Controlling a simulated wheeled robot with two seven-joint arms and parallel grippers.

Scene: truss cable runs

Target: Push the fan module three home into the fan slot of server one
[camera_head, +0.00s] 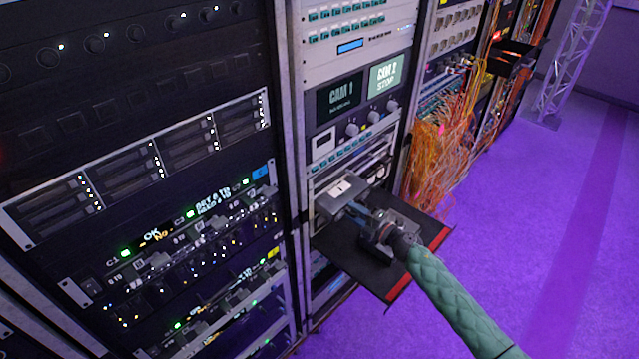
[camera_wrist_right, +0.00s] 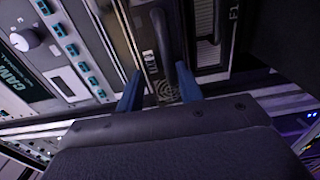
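In the head view, my right gripper (camera_head: 358,210) is at a light grey box (camera_head: 341,193) at the front of the middle rack, just above a black shelf. In the right wrist view, the two blue fingers of the right gripper (camera_wrist_right: 160,88) stand apart. My left gripper is out of view.
A black pull-out shelf with red edges (camera_head: 398,285) projects below the gripper. Tangled orange cables (camera_head: 440,150) hang just right of it. A dark rack (camera_head: 130,120) stands close on the left. The purple floor (camera_head: 560,220) at right is clear.

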